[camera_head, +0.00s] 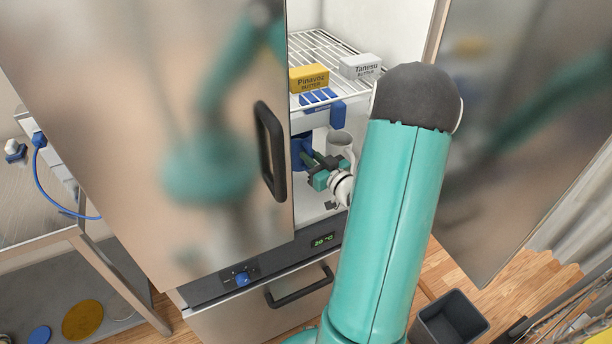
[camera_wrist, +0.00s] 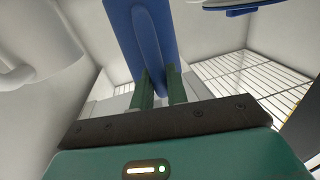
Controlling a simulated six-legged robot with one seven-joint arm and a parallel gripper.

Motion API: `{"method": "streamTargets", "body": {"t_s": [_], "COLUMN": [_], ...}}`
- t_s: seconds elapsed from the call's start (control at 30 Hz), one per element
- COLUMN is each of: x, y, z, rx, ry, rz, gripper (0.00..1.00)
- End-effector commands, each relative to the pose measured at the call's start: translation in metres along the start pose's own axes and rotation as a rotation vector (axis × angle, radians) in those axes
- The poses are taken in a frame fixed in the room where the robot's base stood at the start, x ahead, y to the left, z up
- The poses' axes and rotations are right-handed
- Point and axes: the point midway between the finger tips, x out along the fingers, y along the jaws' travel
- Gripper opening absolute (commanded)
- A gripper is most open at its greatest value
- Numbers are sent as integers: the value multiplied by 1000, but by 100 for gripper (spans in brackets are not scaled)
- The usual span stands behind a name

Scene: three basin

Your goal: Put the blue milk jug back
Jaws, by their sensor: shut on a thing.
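The blue milk jug (camera_head: 301,148) is inside the open fridge, below the wire shelf, and is partly hidden by the door edge and my gripper. My gripper (camera_head: 312,163) reaches into the fridge and is shut on a blue part of it. In the wrist view, the blue jug (camera_wrist: 143,35) rises between the two dark green fingers of my gripper (camera_wrist: 160,82). The jug's base is hidden, so I cannot tell whether it touches a surface.
A white jug (camera_head: 340,145) stands close right of my gripper. Above, the wire shelf (camera_head: 322,48) holds a yellow butter box (camera_head: 309,79), a white butter box (camera_head: 361,66) and a blue item (camera_head: 320,97). The left door (camera_head: 130,130) borders the opening closely. A dark bin (camera_head: 450,320) stands on the floor.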

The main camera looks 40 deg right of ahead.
Motion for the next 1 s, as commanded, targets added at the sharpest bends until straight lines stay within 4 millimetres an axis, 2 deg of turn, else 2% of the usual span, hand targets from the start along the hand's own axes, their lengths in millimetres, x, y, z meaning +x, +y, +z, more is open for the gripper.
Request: {"method": "streamTargets", "body": {"t_s": [0.1,0.27,0.57,1.0], "x": [-2,-1,1,2], "y": [2,1,1,1], "z": [19,30,66,72], "rx": [1,0,1,-2], "ry": [0,2,1,2], "rz": [3,2,1,1], "gripper": [0,0,0,0]}}
